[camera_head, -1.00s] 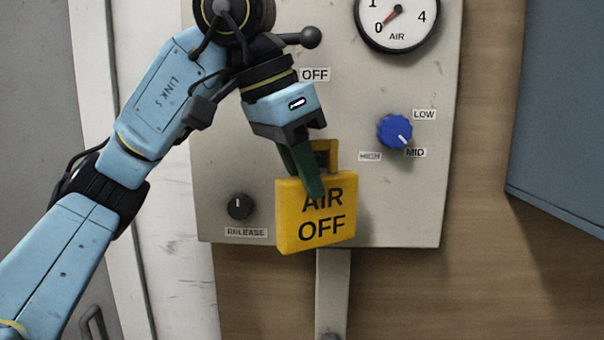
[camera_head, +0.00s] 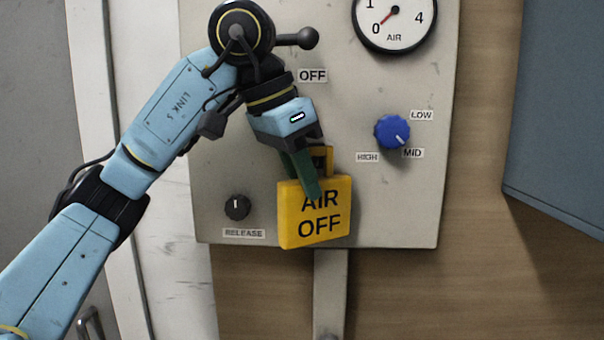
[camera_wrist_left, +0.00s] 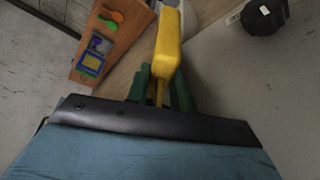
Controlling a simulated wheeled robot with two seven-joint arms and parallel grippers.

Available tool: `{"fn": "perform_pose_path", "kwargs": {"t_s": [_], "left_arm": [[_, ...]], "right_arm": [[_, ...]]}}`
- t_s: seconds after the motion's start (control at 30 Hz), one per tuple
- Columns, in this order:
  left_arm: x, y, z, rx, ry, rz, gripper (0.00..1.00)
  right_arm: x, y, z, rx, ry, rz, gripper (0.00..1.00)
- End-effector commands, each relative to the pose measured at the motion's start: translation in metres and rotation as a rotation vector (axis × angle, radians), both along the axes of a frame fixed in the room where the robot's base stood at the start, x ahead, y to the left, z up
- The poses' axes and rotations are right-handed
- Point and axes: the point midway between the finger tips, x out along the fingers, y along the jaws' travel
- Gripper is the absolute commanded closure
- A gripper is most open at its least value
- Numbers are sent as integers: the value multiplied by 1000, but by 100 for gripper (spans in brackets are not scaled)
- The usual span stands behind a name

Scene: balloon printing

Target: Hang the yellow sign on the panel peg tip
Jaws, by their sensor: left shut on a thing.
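The yellow sign (camera_head: 315,228) reads "AIR OFF" and hangs nearly upright in front of the lower part of the grey panel (camera_head: 400,210). My left gripper (camera_head: 312,188) is shut on the sign's upper part, around its handle-like top with an opening. In the left wrist view the sign (camera_wrist_left: 168,48) shows edge-on between the green fingers (camera_wrist_left: 160,88). No panel peg tip can be made out; the arm and sign may hide it. I cannot tell whether the sign touches the panel. My right gripper is not in view.
The panel carries a blue knob (camera_head: 392,132), an air gauge (camera_head: 395,20) and a small black release knob (camera_head: 237,207). A black ball-ended lever (camera_head: 308,39) sticks out near my arm. A blue-grey cabinet (camera_head: 560,110) stands at the right.

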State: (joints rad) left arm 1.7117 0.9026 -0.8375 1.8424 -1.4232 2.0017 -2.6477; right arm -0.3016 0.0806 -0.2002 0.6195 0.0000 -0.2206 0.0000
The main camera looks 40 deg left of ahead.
Motion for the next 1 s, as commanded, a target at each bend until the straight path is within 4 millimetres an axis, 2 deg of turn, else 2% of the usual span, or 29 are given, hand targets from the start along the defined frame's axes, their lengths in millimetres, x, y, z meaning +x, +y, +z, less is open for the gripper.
{"fn": "perform_pose_path", "kwargs": {"t_s": [0.47,0.5,0.67,1.0], "left_arm": [[0,0,0,0,-1,0,100],[0,0,0,0,-1,0,74],[0,0,0,0,-1,0,53],[-1,0,2,0,-1,1,51]], "right_arm": [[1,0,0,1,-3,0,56],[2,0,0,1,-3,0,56],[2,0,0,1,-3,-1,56],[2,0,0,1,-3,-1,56]]}}
